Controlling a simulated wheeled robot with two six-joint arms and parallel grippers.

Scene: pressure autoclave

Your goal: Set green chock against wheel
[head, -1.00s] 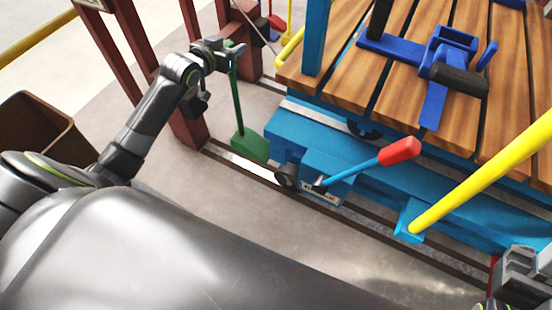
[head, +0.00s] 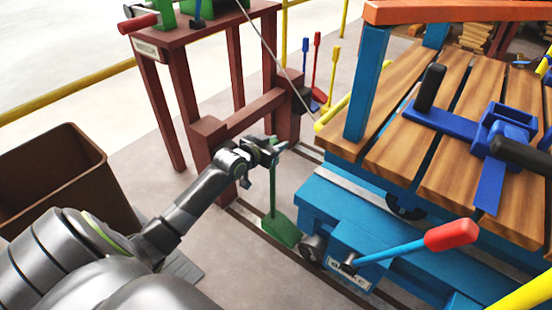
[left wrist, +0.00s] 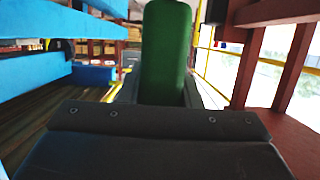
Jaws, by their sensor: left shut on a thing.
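The green chock (head: 281,232) is a wedge on an upright green handle, low at the rail by the near left end of the blue cart (head: 330,208). A dark wheel (head: 312,248) shows at the cart's corner, just right of the wedge. I cannot tell whether wedge and wheel touch. My left gripper (head: 274,148) is shut on the top of the handle. In the left wrist view the green handle (left wrist: 166,50) stands between the fingers; the wedge is hidden there. My right gripper does not show in the current views.
A blue lever with a red knob (head: 450,236) sticks out from the cart's front. A dark red frame stand (head: 215,135) is behind my left arm. A brown bin (head: 60,165) stands at left. Red, blue and yellow-handled tools (head: 318,75) stand behind.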

